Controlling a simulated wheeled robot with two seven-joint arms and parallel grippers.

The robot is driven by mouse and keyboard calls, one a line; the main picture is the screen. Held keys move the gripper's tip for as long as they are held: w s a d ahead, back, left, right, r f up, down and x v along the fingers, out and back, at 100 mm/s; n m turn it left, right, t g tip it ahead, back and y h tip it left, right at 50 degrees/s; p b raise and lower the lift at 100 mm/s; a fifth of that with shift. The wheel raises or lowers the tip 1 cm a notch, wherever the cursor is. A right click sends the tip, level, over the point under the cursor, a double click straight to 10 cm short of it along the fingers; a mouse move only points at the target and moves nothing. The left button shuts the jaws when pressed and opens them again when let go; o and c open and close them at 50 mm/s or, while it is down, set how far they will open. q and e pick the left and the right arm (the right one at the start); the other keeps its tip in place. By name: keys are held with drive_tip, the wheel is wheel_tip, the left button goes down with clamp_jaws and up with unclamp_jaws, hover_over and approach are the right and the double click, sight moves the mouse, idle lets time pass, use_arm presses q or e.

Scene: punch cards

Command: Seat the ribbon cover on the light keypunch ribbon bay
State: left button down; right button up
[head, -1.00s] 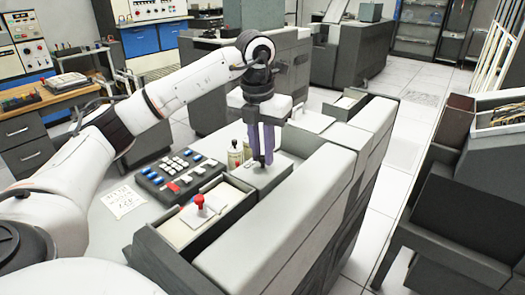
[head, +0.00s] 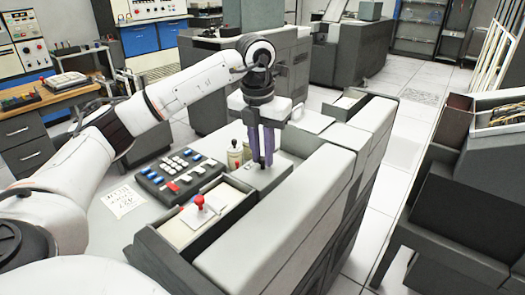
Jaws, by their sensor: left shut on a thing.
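My left gripper (head: 263,165), with purple fingers, points down over the light keypunch (head: 281,232). It is shut on a small dark part, seemingly the knob of the ribbon cover. The pale flat surface (head: 259,179) right under the fingertips seems to be the cover or the ribbon bay; I cannot tell them apart or see whether the cover is seated. A white plate with a red knob (head: 199,203) lies in the open tray (head: 172,229) at the machine's front left. My right gripper is not in view.
A keypad (head: 181,174) and a paper note (head: 124,201) lie on the desktop. A dark machine (head: 468,190) stands at the right across a clear tiled aisle.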

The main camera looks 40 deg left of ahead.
sight(262, 159)
use_arm(q)
drive_tip(key=shift+f, duration=0.25)
idle(0.3)
drive_tip(key=shift+f+b, duration=0.35)
drive_tip(key=shift+f, duration=0.1)
drive_tip(key=shift+f, duration=0.2)
idle(0.4)
drive_tip(key=shift+f, duration=0.25)
drive_tip(key=shift+f, duration=0.4)
idle(0.9)
drive_tip(key=c, duration=1.2)
unclamp_jaws()
drive_tip(key=shift+o, duration=0.2)
